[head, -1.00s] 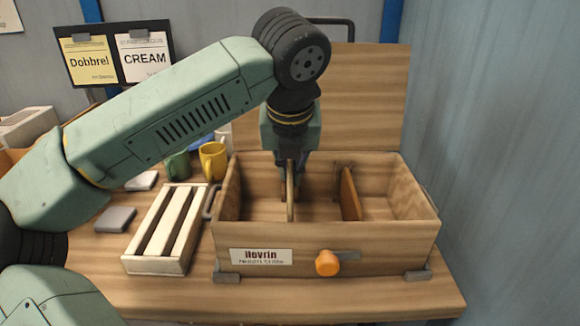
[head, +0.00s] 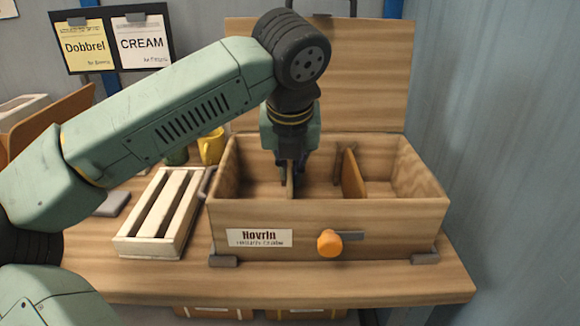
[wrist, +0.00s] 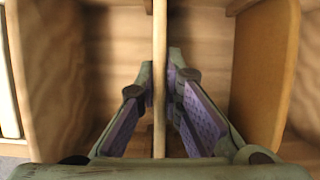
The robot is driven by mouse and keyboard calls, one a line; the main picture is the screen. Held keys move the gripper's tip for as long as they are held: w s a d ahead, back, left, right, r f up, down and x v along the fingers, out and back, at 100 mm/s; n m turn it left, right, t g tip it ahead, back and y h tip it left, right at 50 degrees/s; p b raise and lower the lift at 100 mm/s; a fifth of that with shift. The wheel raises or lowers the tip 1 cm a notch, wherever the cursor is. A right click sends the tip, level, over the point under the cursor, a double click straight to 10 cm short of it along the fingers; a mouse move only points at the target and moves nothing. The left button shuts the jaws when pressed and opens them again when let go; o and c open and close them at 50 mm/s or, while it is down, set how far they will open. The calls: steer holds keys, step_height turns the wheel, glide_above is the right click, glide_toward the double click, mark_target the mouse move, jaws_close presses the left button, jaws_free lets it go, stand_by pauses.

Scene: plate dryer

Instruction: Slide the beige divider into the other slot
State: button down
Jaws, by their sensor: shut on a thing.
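The beige divider (wrist: 160,40) shows edge-on in the wrist view as a thin upright panel between my two fingers. My gripper (wrist: 160,85) is shut on it, one finger on each side. In the head view my gripper (head: 291,178) points straight down into the wooden box (head: 320,222), left of its middle. The divider (head: 291,188) is mostly hidden there by the fingers and the front wall. Its lower edge is hidden, so I cannot tell whether it is seated in a slot. An orange-brown divider (head: 352,175) stands to the right, apart from my gripper.
The box's tall lid (head: 370,70) stands up behind. An orange knob (head: 329,243) and a label (head: 259,238) are on its front. A cream slatted tray (head: 160,215) stands to the left, with a yellow mug (head: 211,147) behind. The right compartment is empty.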

steer(key=c, duration=1.7)
jaws_free()
steer(key=shift+o, duration=0.2)
steer(key=v, duration=1.2)
